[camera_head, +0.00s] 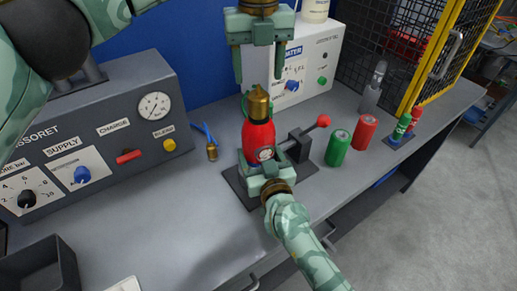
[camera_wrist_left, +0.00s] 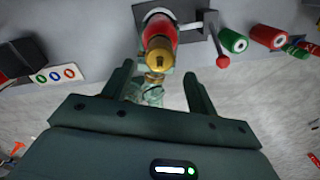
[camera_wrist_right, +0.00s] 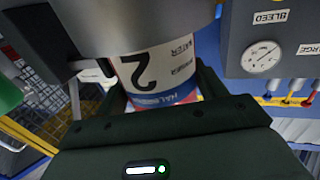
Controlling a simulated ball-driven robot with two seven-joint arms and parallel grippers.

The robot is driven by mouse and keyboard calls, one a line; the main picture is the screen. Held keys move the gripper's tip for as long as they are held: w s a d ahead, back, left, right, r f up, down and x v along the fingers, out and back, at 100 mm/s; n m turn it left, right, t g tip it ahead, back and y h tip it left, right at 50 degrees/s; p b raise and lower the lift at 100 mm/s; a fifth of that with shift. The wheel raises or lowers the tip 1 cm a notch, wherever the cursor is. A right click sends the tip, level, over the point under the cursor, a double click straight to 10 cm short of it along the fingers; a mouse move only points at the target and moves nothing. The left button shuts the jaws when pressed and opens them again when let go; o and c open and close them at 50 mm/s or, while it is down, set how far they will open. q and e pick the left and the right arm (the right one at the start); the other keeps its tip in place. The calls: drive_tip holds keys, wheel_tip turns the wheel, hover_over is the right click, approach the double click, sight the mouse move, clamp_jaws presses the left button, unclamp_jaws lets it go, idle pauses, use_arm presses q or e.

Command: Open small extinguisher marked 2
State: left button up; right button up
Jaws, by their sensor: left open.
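The small red extinguisher (camera_head: 258,138) with a brass top stands upright in a dark bench clamp (camera_head: 299,146) with a red-knobbed handle. Its label with a large 2 shows in the right wrist view (camera_wrist_right: 150,75). My left gripper (camera_head: 258,72) is open and empty above the brass top (camera_head: 259,101), fingers pointing down. In the left wrist view the brass top (camera_wrist_left: 158,55) lies beyond the two spread fingers. My right gripper (camera_head: 262,172) is low at the front of the extinguisher, its fingers on either side of the body. It appears shut on it.
A grey panel (camera_head: 95,140) with knobs and a gauge stands left, a white water unit (camera_head: 310,65) behind. Green (camera_head: 338,148) and red (camera_head: 365,132) cylinders stand to the right. A yellow-framed cage (camera_head: 430,60) is at back right.

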sight(259, 94)
drive_tip(key=shift+c, duration=0.9)
use_arm(q)
drive_tip(key=m, duration=0.8)
drive_tip(key=shift+m, duration=0.4)
drive_tip(key=m, duration=1.8)
drive_tip(key=shift+m, duration=0.4)
drive_tip(key=m, duration=0.2)
drive_tip(key=shift+m, duration=0.4)
drive_tip(key=m, duration=0.4)
drive_tip(key=shift+m, duration=0.4)
drive_tip(key=shift+f+m, duration=0.15)
drive_tip(key=shift+m, duration=0.15)
drive_tip(key=shift+f, duration=0.35)
wheel_tip(259, 94, down, 7)
